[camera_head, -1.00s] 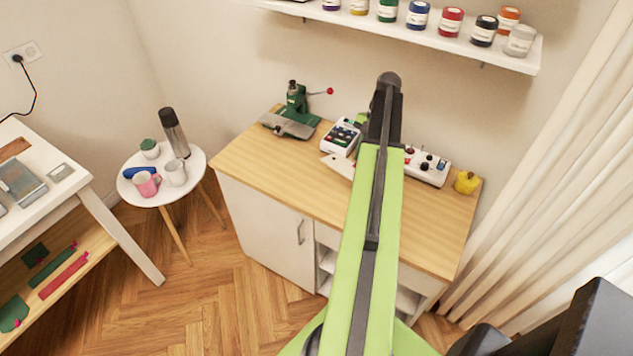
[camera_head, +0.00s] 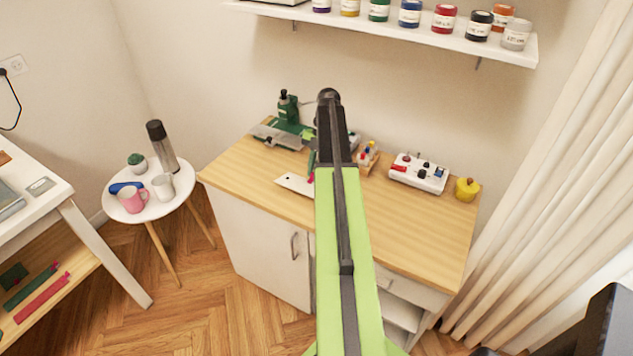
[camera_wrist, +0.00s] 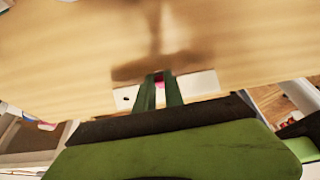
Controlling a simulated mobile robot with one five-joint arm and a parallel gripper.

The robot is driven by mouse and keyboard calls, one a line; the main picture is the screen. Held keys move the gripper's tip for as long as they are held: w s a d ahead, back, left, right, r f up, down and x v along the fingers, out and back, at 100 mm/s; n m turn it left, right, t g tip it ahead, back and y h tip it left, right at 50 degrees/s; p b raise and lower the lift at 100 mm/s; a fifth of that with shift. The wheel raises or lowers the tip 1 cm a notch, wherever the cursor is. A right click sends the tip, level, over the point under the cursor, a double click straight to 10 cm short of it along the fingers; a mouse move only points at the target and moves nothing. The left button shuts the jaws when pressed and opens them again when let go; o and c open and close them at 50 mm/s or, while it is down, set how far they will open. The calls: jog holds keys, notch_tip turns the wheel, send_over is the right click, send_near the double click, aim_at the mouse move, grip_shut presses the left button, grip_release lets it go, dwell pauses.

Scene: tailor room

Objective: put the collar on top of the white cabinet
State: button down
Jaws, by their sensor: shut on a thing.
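The collar (camera_head: 291,183) is a flat white strip; the wrist view shows a small dark hole near its left end (camera_wrist: 122,97). My gripper (camera_head: 311,176) is shut on it near the middle, its green fingers (camera_wrist: 160,90) crossing it. A small pink patch shows between the fingers; I cannot tell what it is. The white cabinet (camera_head: 258,238) has a light wooden top (camera_head: 420,235). The collar is over this top, and a shadow of its width falls on the wood, so it seems slightly above. My arm hides part of the collar's right side.
On the cabinet top, a green press (camera_head: 288,110) stands at the back left. A small holder (camera_head: 367,158), a white control box (camera_head: 419,173) and a yellow thing (camera_head: 467,189) stand toward the right. The top's front is clear. A jar shelf (camera_head: 400,29) hangs above.

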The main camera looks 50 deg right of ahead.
notch_tip(320, 180, down, 4)
jog(key=b, duration=0.4)
jog(key=shift+f, duration=0.2)
jog(key=shift+r, duration=0.25)
jog(key=shift+f, duration=0.2)
jog(key=c, duration=1.4)
grip_release()
jog(key=shift+r, duration=0.1)
jog(key=shift+c, duration=0.2)
jog(key=s+p+v, duration=0.1)
jog(key=p+v, duration=1)
jog(key=v, duration=0.1)
jog(key=shift+w, duration=0.45)
